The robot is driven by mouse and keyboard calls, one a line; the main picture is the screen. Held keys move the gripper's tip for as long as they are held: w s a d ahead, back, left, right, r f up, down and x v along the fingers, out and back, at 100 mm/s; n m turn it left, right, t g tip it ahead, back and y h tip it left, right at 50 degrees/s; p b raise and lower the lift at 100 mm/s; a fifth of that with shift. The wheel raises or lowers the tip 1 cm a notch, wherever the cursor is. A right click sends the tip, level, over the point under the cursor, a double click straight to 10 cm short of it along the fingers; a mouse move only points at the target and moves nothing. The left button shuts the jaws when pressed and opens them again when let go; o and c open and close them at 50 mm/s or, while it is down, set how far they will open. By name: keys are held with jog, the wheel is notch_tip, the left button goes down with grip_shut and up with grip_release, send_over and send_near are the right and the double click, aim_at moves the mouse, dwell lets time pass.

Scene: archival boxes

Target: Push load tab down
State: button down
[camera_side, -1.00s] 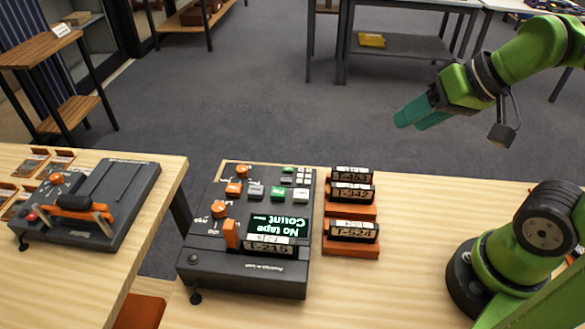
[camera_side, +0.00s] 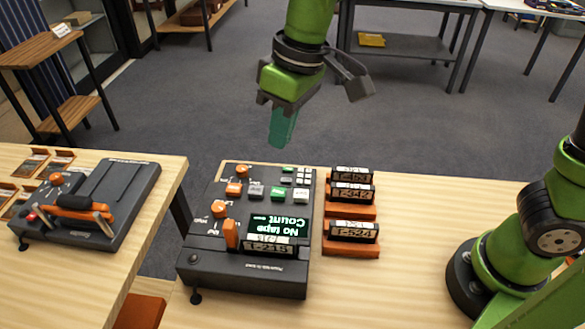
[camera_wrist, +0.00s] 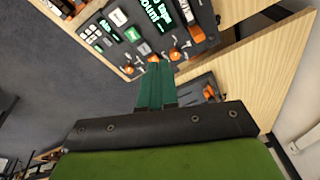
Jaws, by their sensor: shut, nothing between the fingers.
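The dark console (camera_side: 203,255) sits on the wooden table, with a lit screen (camera_side: 277,225) reading "No tape" and "Count". An upright orange tab (camera_side: 231,235) stands at its front, left of a labelled cassette (camera_side: 268,245) lodged below the screen; I take it for the load tab. My gripper (camera_side: 281,140) is shut and empty, its teal fingers pointing down in the air above the console's far edge, well apart from the tab. In the wrist view, the shut fingers (camera_wrist: 155,65) reach toward the console (camera_wrist: 190,50).
Orange holders with labelled cassettes (camera_side: 352,230) stand just right of the console. Orange knobs (camera_side: 219,209) and several buttons (camera_side: 277,194) rise from its top. A second device (camera_side: 125,195) sits on the left table. The right table top is mostly clear.

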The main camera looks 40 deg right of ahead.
jog(key=a+r+n+g+h, duration=0.1)
jog(key=a+n, duration=0.3)
jog(key=a, duration=0.6)
jog(key=shift+w+a+r+g+h, duration=0.2)
jog(key=shift+w+r+g+h, duration=0.15)
jog(key=shift+r, duration=0.3)
send_near(230, 224)
notch_tip(230, 224, down, 7)
jog(key=shift+r, duration=0.1)
